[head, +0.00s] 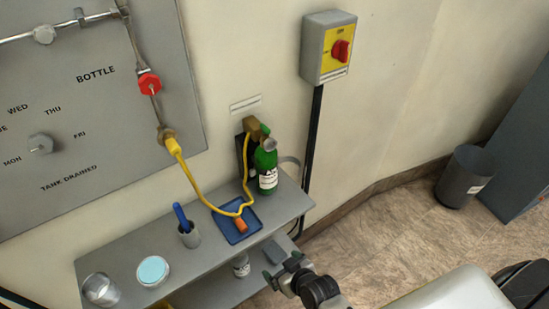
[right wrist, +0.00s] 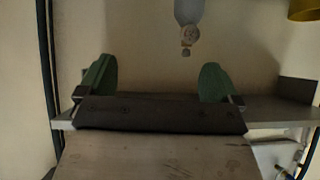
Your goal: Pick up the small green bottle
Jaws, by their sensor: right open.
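The small green bottle (head: 266,166) stands upright at the right end of the grey shelf (head: 195,262), by the wall. It has a white label and a grey top. My right gripper (head: 282,267) is in front of the shelf's right part, lower in the head view and apart from the bottle. In the right wrist view its two green fingers (right wrist: 157,76) are wide apart with nothing between them. I cannot make out the green bottle in that view. My left gripper is not in view.
A yellow hose (head: 196,188) runs to a brass fitting beside the bottle. A blue tray (head: 229,232) with an orange piece, a cup (head: 190,236) with a blue item, and a round dish (head: 153,270) stand on the shelf. A white-labelled container (head: 241,265) sits below.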

